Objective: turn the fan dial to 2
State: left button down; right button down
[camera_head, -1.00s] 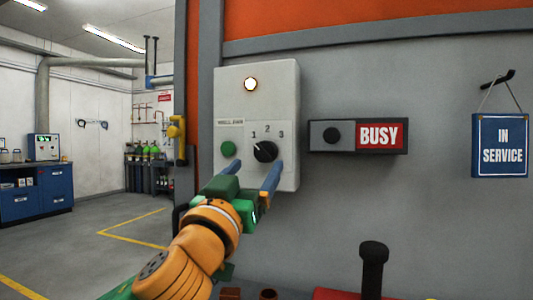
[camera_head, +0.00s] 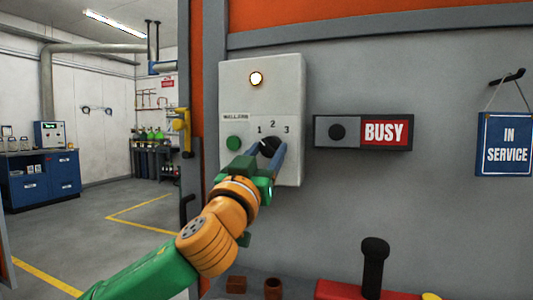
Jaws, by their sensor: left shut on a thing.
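The fan dial (camera_head: 268,145) is a round black knob on a pale wall box (camera_head: 233,85), under the numbers 1, 2 and 3. My left gripper (camera_head: 268,150) is at the dial, its blue fingers shut on the knob from both sides. The fingers hide much of the dial, so I cannot tell where its pointer stands. A green button (camera_head: 233,143) sits left of the dial, and a lit lamp (camera_head: 256,79) glows at the top of the box. My right gripper is not in view.
A BUSY sign with a black knob (camera_head: 363,132) is on the wall to the right. An IN SERVICE sign (camera_head: 506,143) hangs farther right. Below stand a black-handled red object (camera_head: 374,268) and a small brown cup (camera_head: 272,288). Open floor lies left.

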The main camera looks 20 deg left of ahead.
pick_arm(q)
jog(key=shift+m, duration=0.5)
jog(key=m+h, duration=0.1)
jog(key=m+h+p, duration=0.1)
jog(key=m, duration=0.1)
jog(key=shift+a+r+p, duration=0.15)
jog(key=shift+p, duration=0.15)
jog(key=m+h+p, duration=0.1)
jog(key=m+p, duration=0.1)
jog(key=m+g+h+p, duration=0.1)
jog(key=m+p, duration=0.1)
jog(key=m+h+p, duration=0.1)
jog(key=m+p, duration=0.1)
jog(key=m, duration=0.1)
jog(key=shift+a+r+g+p, duration=0.15)
jog(key=shift+r+g+p, duration=0.15)
jog(key=shift+g, duration=0.1)
jog(key=shift+f+m+h+p, duration=0.25)
jog(key=shift+m+h+p, duration=0.15)
jog(key=shift+m+p, duration=0.4)
jog(key=shift+c, duration=1.4)
grip_release()
jog(key=shift+w, duration=0.1)
jog(key=shift+f, duration=0.1)
